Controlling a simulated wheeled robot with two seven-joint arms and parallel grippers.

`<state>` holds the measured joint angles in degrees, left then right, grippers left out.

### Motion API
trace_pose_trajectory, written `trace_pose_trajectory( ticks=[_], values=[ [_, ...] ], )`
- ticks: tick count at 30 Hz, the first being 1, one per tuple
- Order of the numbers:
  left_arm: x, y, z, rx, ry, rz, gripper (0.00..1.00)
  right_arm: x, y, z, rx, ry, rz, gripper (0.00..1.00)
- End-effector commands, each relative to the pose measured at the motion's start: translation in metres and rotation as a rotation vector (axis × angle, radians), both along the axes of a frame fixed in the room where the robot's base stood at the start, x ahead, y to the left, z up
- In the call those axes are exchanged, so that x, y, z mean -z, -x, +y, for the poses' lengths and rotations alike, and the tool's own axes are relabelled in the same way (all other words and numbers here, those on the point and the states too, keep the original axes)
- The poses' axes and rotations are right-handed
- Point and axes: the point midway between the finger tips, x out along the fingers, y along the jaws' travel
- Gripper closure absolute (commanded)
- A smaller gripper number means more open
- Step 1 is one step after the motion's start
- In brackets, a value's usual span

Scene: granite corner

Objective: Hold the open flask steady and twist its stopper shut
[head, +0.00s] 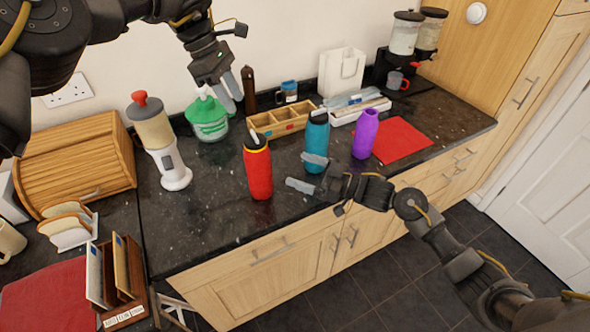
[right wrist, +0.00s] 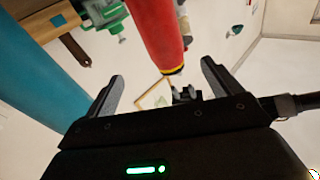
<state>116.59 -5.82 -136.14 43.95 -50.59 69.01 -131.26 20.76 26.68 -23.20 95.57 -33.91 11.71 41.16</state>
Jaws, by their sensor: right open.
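My right gripper (head: 308,172) is open and empty, to the right of the red flask and in front of the teal flask (head: 316,145). My left gripper (head: 228,92) is open and empty, above and behind the red flask, near the green-lidded jar (head: 209,124).
A purple flask (head: 365,134) stands beside a red mat (head: 402,140). A wooden divided box (head: 281,124) is behind. A white-based grinder-like appliance (head: 170,166) stands left of the red flask. Bare counter (head: 215,220) lies in front of it.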

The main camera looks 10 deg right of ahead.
Motion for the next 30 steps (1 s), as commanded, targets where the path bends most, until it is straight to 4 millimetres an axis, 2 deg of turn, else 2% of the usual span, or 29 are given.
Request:
trace_pose_trajectory(
  ticks=[3, 6, 13, 17, 30],
  values=[
    [0.000, 0.000, 0.000, 0.000, 0.000, 0.000, 0.64, 0.001, -0.007, 0.016, -0.012, 0.072, -0.035, 0.10],
    [0.000, 0.000, 0.000, 0.000, 0.000, 0.000, 0.64, 0.004, -0.009, 0.023, -0.015, 0.107, -0.050, 0.10],
    [0.000, 0.000, 0.000, 0.000, 0.000, 0.000, 0.64, 0.005, -0.011, 0.027, -0.016, 0.121, -0.057, 0.10],
    [0.000, 0.000, 0.000, 0.000, 0.000, 0.000, 0.64, 0.004, -0.017, 0.036, -0.016, 0.119, -0.058, 0.10],
    [0.000, 0.000, 0.000, 0.000, 0.000, 0.000, 0.64, 0.005, -0.053, 0.100, -0.016, 0.118, -0.056, 0.10]
  ],
)
